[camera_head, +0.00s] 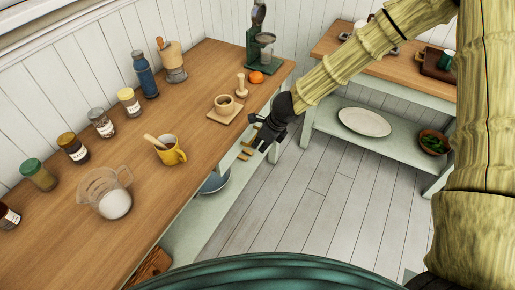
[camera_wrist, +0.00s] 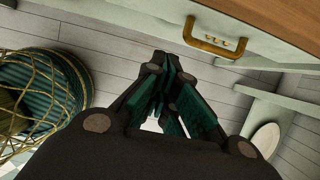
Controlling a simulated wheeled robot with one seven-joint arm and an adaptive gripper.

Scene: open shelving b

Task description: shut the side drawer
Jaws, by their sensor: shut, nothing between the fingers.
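The side drawer (camera_wrist: 232,33) has a pale front under the wooden counter edge, at the top right of the wrist view. Its brass handle (camera_wrist: 212,38) is on that front, and the handle also shows in the head view (camera_head: 246,153) just left of my gripper. How far the drawer stands out cannot be told, as my gripper and the counter hide part of it. My gripper (camera_head: 267,143) is shut and empty, in front of the counter's side. In the wrist view its dark fingers (camera_wrist: 172,88) are together, apart from the handle.
A second shelf unit with a white platter (camera_head: 364,122) stands right. The plank floor (camera_head: 310,195) between is clear.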

